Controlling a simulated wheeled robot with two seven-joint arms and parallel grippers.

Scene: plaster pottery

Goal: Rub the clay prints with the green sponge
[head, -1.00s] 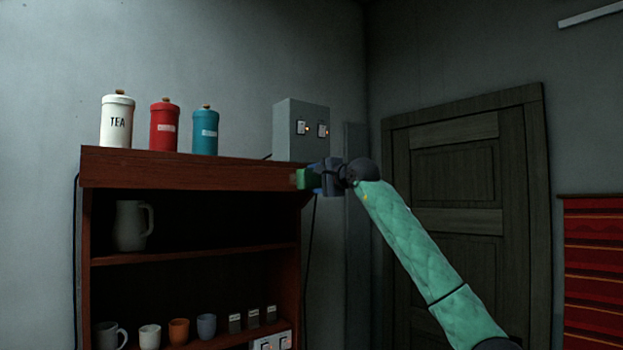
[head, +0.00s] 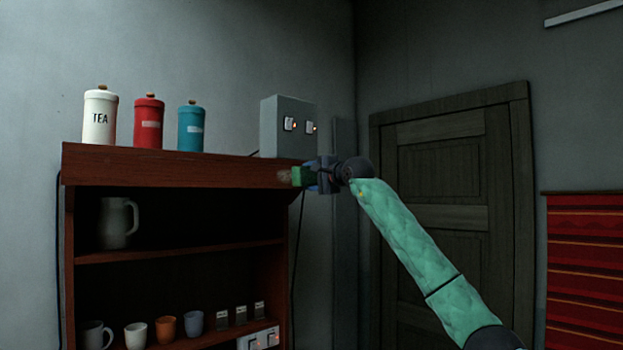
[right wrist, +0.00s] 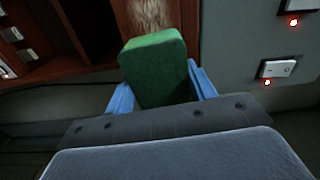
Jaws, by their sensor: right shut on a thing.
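The green sponge (head: 299,176) is in my right gripper (head: 310,177) at the right end of the cabinet's top front board. In the right wrist view the sponge (right wrist: 155,68) fills the space between the blue fingers (right wrist: 160,90), which are shut on it. A pale, mottled clay patch (head: 284,176) shows on the board just left of the sponge. The same clay prints (right wrist: 150,14) show beyond the sponge's far edge in the wrist view. Whether the sponge touches the board I cannot tell. My left gripper is not in view.
The brown cabinet (head: 165,168) holds a jug (head: 118,222) and several cups. White, red and teal canisters stand on top. A grey switch box (head: 287,128) is close above my right gripper. A dark cable hangs below it. A door (head: 440,200) is at the right.

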